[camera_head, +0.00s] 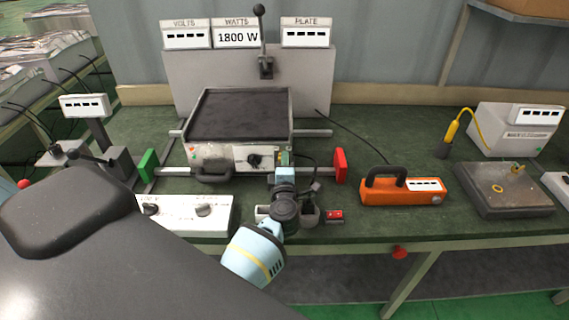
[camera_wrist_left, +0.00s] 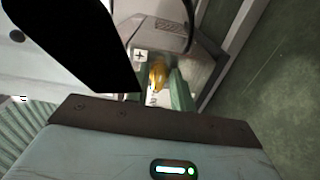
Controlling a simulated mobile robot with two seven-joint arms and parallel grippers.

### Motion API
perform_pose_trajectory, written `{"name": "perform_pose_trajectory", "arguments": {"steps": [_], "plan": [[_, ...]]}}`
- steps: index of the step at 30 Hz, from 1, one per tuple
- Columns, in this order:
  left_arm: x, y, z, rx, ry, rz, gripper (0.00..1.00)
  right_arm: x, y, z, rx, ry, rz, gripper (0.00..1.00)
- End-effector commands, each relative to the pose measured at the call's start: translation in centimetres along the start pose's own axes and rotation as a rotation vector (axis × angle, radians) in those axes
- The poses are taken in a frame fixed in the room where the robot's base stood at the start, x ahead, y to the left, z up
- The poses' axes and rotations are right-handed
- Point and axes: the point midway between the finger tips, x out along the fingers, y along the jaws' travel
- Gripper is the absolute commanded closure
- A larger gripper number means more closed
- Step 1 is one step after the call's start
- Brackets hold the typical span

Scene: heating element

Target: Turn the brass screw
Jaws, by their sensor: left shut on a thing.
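The brass screw (camera_wrist_left: 157,74) shows in the left wrist view as a small golden piece on the front of the hot-plate unit. In the head view my gripper hides it. My left gripper (camera_head: 285,163) reaches the right part of the front panel of the hot-plate unit (camera_head: 215,156), just right of its black knob (camera_head: 255,160). In the left wrist view the left gripper (camera_wrist_left: 162,90) is closed at the brass screw, with a greenish finger beside it. A large black shape covers the upper left there. My right gripper is in neither view.
A white control box (camera_head: 185,213) stands at front left. A red block (camera_head: 340,165) and a green block (camera_head: 148,165) flank the unit. An orange device (camera_head: 385,192) and a grey plate (camera_head: 505,195) stand to the right. A lever (camera_head: 262,40) rises behind.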

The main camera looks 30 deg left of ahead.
Motion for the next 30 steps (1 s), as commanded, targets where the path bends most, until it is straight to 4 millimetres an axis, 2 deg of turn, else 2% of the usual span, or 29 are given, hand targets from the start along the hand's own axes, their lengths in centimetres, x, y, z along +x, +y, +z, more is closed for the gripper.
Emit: {"name": "perform_pose_trajectory", "arguments": {"steps": [8, 9, 12, 23, 30], "plan": [[0.0, 0.0, 0.1, 0.002, -0.003, 0.000, 0.99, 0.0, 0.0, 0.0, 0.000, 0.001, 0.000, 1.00], [0.0, 0.0, 0.1, 0.001, -0.003, 0.000, 0.75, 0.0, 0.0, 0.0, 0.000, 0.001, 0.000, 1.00], [0.0, 0.0, 0.1, 0.001, -0.002, 0.000, 0.65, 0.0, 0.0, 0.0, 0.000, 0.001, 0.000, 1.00], [-0.6, -0.1, 0.1, 0.000, -0.001, -0.001, 0.65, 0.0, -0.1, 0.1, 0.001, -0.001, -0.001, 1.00], [-3.9, -0.2, 0.1, 0.000, -0.002, -0.003, 0.65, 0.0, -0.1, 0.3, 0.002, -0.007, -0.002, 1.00]]}}
